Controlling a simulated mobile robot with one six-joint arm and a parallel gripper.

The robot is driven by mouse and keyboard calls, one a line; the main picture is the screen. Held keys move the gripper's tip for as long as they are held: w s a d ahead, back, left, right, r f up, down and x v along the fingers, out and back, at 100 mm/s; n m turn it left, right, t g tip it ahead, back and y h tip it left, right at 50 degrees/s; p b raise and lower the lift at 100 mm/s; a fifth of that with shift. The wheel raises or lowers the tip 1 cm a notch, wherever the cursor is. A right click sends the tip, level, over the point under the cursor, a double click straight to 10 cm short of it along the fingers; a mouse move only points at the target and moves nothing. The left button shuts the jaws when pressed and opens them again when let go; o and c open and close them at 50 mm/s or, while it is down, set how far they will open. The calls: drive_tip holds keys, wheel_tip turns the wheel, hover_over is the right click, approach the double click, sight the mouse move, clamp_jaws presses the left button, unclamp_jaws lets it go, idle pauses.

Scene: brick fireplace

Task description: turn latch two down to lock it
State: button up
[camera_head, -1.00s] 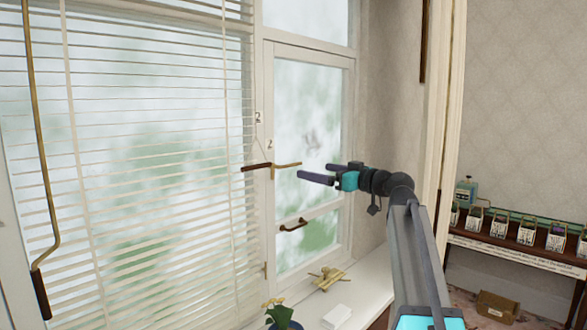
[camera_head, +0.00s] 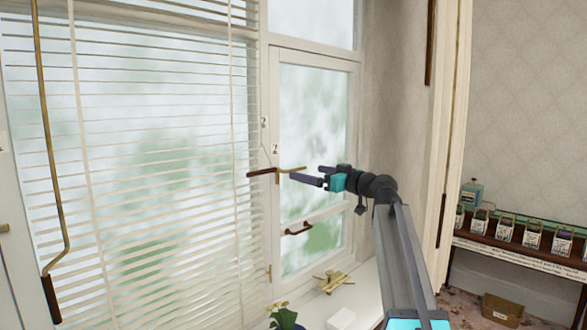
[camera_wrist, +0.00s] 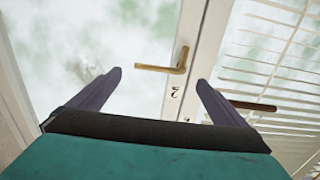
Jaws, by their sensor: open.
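Latch two is a brass lever (camera_head: 291,169) on the window frame, sticking out level to the right below a label "2" (camera_head: 275,149). In the wrist view the lever (camera_wrist: 160,69) lies level between my fingertips, with the label (camera_wrist: 175,93) upside down. My gripper (camera_head: 307,174) is open and empty at the lever's free end. I cannot tell whether a finger touches it. A dark brown handle (camera_head: 261,173) appears left of the lever in the head view; in the wrist view this handle (camera_wrist: 253,106) is apart from it, by the blinds.
White blinds (camera_head: 150,200) hang on the left, with a long brass rod (camera_head: 55,150) in front. A lower window handle (camera_head: 298,229) sits below the lever. The sill holds a brass object (camera_head: 333,280), a white block (camera_head: 341,318) and a potted plant (camera_head: 284,315).

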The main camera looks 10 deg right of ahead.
sight(297, 170)
drive_tip(key=p+x, duration=0.2)
drive_tip(key=x, duration=0.5)
drive_tip(key=shift+w+a, duration=0.2)
drive_tip(key=shift+w, duration=0.05)
